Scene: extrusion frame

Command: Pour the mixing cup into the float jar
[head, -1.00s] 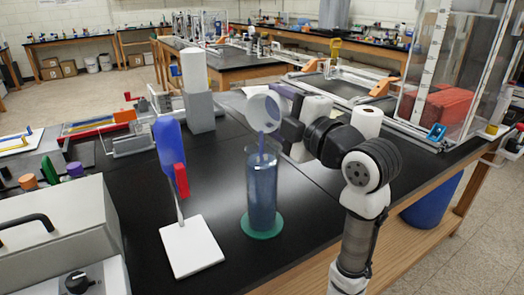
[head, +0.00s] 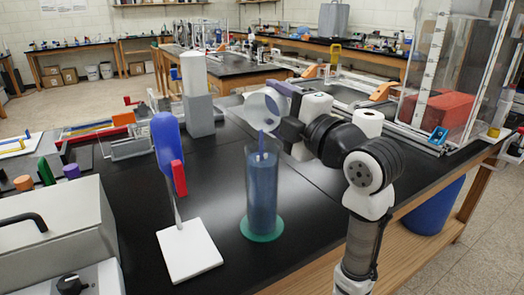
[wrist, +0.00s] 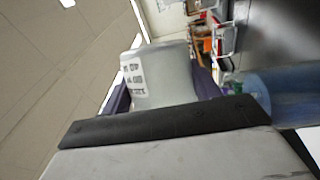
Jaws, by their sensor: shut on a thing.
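The mixing cup (head: 258,110) is a pale, translucent cup with dark printed marks, seen close up in the wrist view (wrist: 160,75). My gripper (head: 276,104) is shut on it and holds it tipped on its side above the float jar. The float jar (head: 262,195) is a tall clear cylinder with blue liquid, upright on a green round base on the black bench. A thin blue streak (head: 262,142) runs from the cup's lip down into the jar's mouth. The jar also shows at the right of the wrist view (wrist: 290,95). The cup's inside is only partly visible.
A blue and red clamp stand (head: 168,150) with a white base is left of the jar. A grey box (head: 50,225) is at front left.

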